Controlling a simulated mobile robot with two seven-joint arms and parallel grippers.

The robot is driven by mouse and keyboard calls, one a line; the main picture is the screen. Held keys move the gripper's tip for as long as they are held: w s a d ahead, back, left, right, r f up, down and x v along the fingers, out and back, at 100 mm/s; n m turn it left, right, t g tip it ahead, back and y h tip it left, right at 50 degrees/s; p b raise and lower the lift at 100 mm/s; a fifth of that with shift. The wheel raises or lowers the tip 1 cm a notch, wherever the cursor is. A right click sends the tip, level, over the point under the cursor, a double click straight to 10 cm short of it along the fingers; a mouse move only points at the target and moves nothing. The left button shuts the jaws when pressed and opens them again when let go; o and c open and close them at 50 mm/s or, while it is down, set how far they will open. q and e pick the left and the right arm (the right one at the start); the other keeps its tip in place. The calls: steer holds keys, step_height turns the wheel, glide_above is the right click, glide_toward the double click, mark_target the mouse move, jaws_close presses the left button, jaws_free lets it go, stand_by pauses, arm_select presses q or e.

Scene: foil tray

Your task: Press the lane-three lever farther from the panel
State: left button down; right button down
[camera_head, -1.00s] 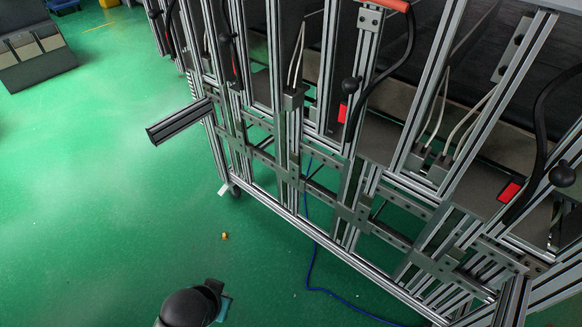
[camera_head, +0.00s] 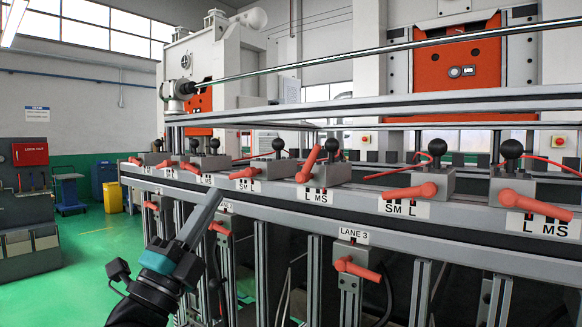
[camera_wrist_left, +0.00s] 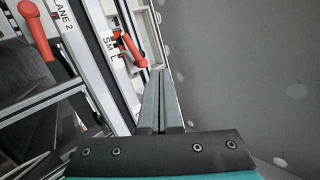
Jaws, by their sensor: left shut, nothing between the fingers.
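The "LANE 3" label (camera_head: 353,235) is on the front of the rail. Nearby on top are an upward-tilted orange lever (camera_head: 310,163) over an "L MS" label and a flatter orange lever (camera_head: 410,191) over "SM L". Another orange lever (camera_head: 356,269) hangs below the label. My left gripper (camera_head: 213,200) is shut and empty, in front of the rail to the left of lane three. In the left wrist view its fingers (camera_wrist_left: 160,75) point at the rail near an orange lever (camera_wrist_left: 134,49) beside "SM L"; a "LANE 2" label (camera_wrist_left: 63,14) shows left. Contact cannot be told. My right gripper is not in view.
Several black-knobbed blocks (camera_head: 432,150) line the rail. A long metal bar (camera_head: 390,50) crosses above. A grey panel with a red "LOCK OUT" sign (camera_head: 30,154) stands far left. Green floor (camera_head: 95,265) is open at left.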

mark_target(310, 162)
arm_select(q)
steer(key=s+d+r+m+g+h, duration=0.3)
steer(key=r+m+g+h, duration=0.25)
steer(key=m+g, duration=0.65)
steer(key=s+d+r+m+g+h, duration=0.2)
steer(key=d+r+m+g+h, duration=0.35)
steer(key=m, duration=1.05)
steer(key=s+a+r+m+y, duration=0.1)
steer(key=a+m+y, duration=0.1)
steer(key=a+y, duration=0.6)
steer(key=shift+r+y, duration=0.3)
steer(key=shift+g, duration=0.25)
steer(key=p+x, duration=0.2)
steer(key=x, duration=1.2)
